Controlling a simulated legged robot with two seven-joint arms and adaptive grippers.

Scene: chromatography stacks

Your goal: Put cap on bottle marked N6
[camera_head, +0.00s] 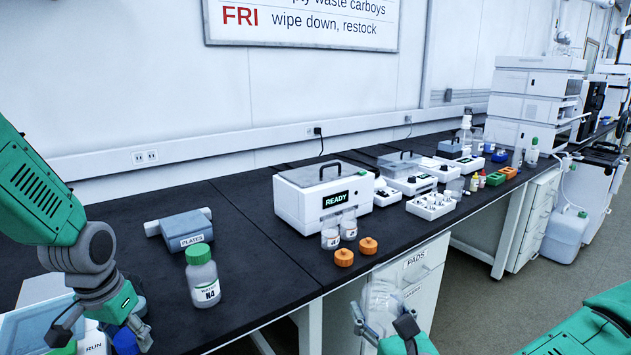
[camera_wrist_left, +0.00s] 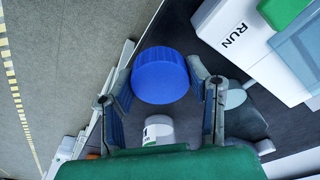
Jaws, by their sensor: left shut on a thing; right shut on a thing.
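My left gripper (camera_head: 133,335) is shut on a round blue cap (camera_head: 125,341) at the lower left. In the left wrist view the ribbed blue cap (camera_wrist_left: 160,75) lies between the two fingers (camera_wrist_left: 160,88). A clear bottle (camera_head: 205,283) with a green cap stands upright on the bench, right of the left gripper; its label seems to read N4. I see no label that reads clearly as N6.
Two small jars (camera_head: 330,239) and two orange caps (camera_head: 344,258) stand near the bench edge. A READY box (camera_head: 297,205) and a PLATES box (camera_head: 186,228) stand behind. A RUN device (camera_wrist_left: 245,40) is beside the left gripper.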

